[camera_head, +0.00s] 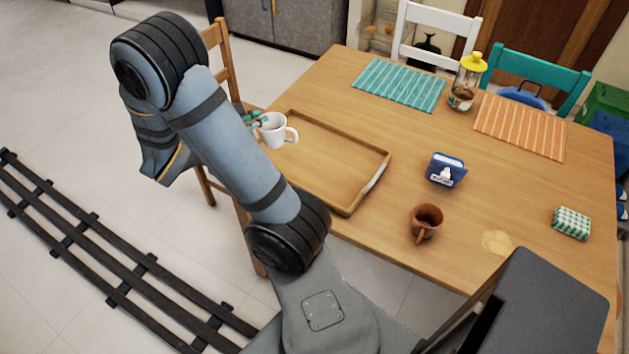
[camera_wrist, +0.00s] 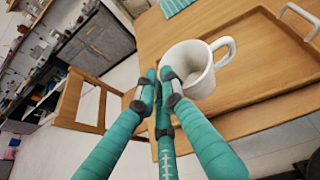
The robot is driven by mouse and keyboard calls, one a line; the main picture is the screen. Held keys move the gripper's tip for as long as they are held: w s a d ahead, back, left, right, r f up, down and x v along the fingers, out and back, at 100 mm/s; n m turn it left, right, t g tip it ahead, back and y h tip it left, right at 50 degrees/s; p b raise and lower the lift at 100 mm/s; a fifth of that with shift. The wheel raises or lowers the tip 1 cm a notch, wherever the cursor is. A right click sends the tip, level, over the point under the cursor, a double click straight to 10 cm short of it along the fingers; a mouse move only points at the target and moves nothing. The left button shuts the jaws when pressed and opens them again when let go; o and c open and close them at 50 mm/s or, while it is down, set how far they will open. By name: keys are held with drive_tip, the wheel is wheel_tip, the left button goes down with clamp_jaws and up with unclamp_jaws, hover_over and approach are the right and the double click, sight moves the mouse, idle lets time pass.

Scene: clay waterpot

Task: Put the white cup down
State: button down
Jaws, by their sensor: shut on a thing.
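The white cup (camera_head: 273,130) is upright at the left end of the wooden tray, with its handle to the right. In the wrist view the white cup (camera_wrist: 193,66) is close in front of the fingers, its handle at the upper right. My gripper (camera_head: 258,121) has teal fingers and comes in from the left side of the cup. In the wrist view my gripper (camera_wrist: 160,85) is shut on the cup's near wall. I cannot tell whether the cup's base touches the tray or is above it.
The wooden tray (camera_head: 345,201) lies on the table (camera_head: 400,140), its middle bare. A brown mug (camera_head: 427,221), a blue napkin holder (camera_head: 446,170) and a yellow-lidded jar (camera_head: 467,82) stand to the right. A wooden chair (camera_head: 222,60) is close behind my arm.

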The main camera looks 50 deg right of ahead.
drive_tip(key=s+d+f+m+g+b, duration=0.15)
drive_tip(key=s+d+b, duration=0.3)
drive_tip(key=d, duration=0.55)
drive_tip(key=shift+w+a+f, duration=0.45)
drive_tip(key=shift+w+f, duration=1.3)
drive_tip(key=shift+w+a+f, duration=0.4)
drive_tip(key=shift+w+f, duration=1.35)
drive_tip(key=shift+w+a+f, duration=0.45)
drive_tip(key=shift+w+f, duration=1.3)
drive_tip(key=shift+f+b, duration=0.15)
drive_tip(key=shift+b, duration=0.2)
drive_tip(key=c, duration=1.9)
unclamp_jaws()
drive_tip(key=shift+o, duration=0.2)
drive_tip(key=shift+a+r, duration=0.15)
drive_tip(key=shift+r, duration=0.1)
drive_tip(key=p+v, duration=0.1)
drive_tip(key=v, duration=1)
drive_tip(key=shift+a, duration=0.4)
